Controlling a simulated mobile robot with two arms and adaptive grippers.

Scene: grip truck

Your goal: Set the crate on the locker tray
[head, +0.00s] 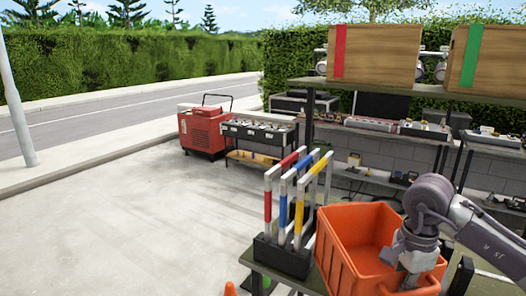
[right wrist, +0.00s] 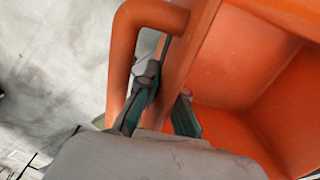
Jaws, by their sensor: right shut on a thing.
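The orange crate (head: 338,262) is open-topped and looks empty in the part that shows; it is at the lower right of the head view. My right gripper (head: 412,280) is at its right side. In the right wrist view, the fingers of my right gripper (right wrist: 166,100) straddle the wall of the crate (right wrist: 235,65), beside its tubular handle, and are shut on it. I cannot make out which surface is the locker tray. My left gripper is not in view.
A dark rack (head: 283,256) with red, blue and yellow banded frames stands close left of the crate. Wooden boxes (head: 380,55) sit on a high shelf behind. An orange cone (head: 230,289) is at the bottom edge. Open concrete (head: 130,220) lies left.

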